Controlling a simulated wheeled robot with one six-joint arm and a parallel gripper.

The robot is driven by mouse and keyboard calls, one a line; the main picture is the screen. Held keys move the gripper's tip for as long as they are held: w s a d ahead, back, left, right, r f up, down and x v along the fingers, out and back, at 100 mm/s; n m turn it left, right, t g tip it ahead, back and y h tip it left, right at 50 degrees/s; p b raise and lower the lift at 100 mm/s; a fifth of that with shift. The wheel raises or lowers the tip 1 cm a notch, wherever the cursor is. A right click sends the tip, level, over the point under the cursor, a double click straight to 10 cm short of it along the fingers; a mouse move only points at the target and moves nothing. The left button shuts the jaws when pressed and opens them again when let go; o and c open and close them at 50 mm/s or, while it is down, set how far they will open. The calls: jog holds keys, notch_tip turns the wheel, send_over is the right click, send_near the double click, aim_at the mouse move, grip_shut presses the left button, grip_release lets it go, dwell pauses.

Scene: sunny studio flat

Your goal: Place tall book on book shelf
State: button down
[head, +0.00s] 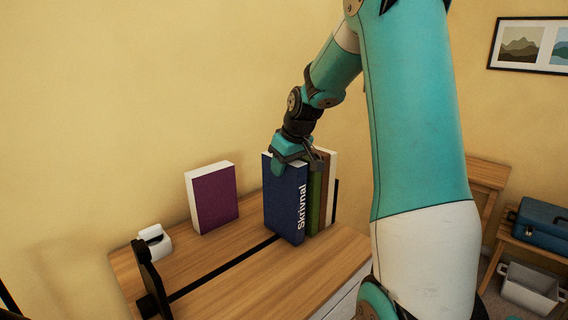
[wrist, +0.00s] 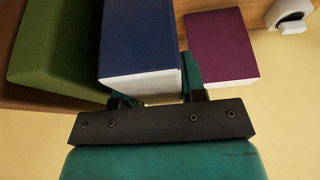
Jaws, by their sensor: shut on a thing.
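A tall blue book (head: 284,205) with "Skrivnal" on its spine stands upright on the wooden top (head: 318,272). My gripper (head: 290,160) is shut on its upper edge from above. In the wrist view the blue book (wrist: 140,45) sits between the fingers of my gripper (wrist: 155,98). Directly right of it in the head view stand a green book (head: 314,205), a brown book and a white book. The blue book appears close against the green one. Whether its bottom touches the wood cannot be told exactly.
A purple book (head: 214,198) stands apart to the left, with a white object (head: 152,243) beyond it. A black strip (head: 225,268) crosses the wooden top, with a black upright plate (head: 150,280) at its left end. Bare wood lies between the purple and blue books.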

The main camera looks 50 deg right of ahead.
jog(key=c, duration=1)
grip_release()
jog(key=shift+f, duration=0.1)
jog(key=shift+o, duration=0.2)
jog(key=b+v, duration=0.2)
jog(key=v, duration=1)
jog(key=s+a+f+n+g+y, duration=0.1)
jog(key=a+f+n, duration=0.1)
jog(key=a, duration=0.9)
jog(key=s+a+f+n+y, duration=0.2)
jog(key=a+f, duration=0.1)
jog(key=a, duration=0.8)
jog(key=s+a+f+n+g, duration=0.1)
jog(key=s+a+f, duration=0.2)
jog(key=s+a, duration=0.4)
jog(key=s+a+f+n+g+y, duration=0.1)
jog(key=s+a+f+n+g, duration=0.1)
jog(key=s+a, duration=0.5)
jog(key=shift+s+a+f+n, duration=0.2)
jog(key=shift+s+f+n, duration=0.15)
jog(key=shift+s, duration=0.4)
